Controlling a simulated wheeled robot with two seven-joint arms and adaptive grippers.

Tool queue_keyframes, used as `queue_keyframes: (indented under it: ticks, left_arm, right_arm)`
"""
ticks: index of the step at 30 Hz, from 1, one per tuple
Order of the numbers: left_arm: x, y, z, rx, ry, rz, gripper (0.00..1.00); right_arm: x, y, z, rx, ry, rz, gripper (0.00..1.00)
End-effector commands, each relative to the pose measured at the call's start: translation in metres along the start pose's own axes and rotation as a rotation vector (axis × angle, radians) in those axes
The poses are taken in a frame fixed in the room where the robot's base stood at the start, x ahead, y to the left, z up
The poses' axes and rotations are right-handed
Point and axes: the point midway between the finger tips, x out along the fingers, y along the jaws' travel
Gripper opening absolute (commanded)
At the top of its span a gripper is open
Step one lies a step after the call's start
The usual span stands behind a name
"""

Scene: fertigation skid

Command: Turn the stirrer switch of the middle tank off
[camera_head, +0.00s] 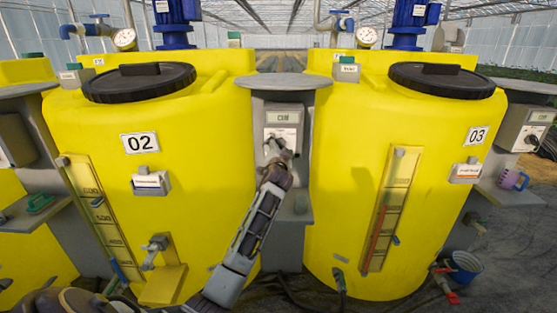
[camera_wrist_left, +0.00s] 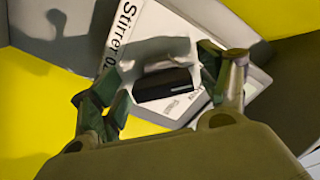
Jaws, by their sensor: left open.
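A yellow tank labelled 02 (camera_head: 140,143) stands left of centre in the head view. A grey switch box (camera_head: 282,117) with a small display and a pale front plate is on the grey panel right of this tank. My left gripper (camera_head: 279,153) is in front of the lower part of the box. In the left wrist view, the white plate (camera_wrist_left: 137,35) reads "Stirrer 0", with the rest cut off. My right gripper is not in view.
Another yellow tank, labelled 03 (camera_head: 476,135), stands right of the panel, with its own switch box (camera_head: 526,129) at the far right. A blue bucket (camera_head: 466,267) stands on the floor below.

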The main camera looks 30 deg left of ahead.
Motion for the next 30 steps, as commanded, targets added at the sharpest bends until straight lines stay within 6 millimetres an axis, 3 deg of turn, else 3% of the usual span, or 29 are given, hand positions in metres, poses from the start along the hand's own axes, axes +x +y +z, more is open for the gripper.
queue_keyframes:
  ticks: [30]
  left_arm:
    - [-0.101,0.001,0.001,-0.001,-0.001,0.002,0.76]
  right_arm:
    - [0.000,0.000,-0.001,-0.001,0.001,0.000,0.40]
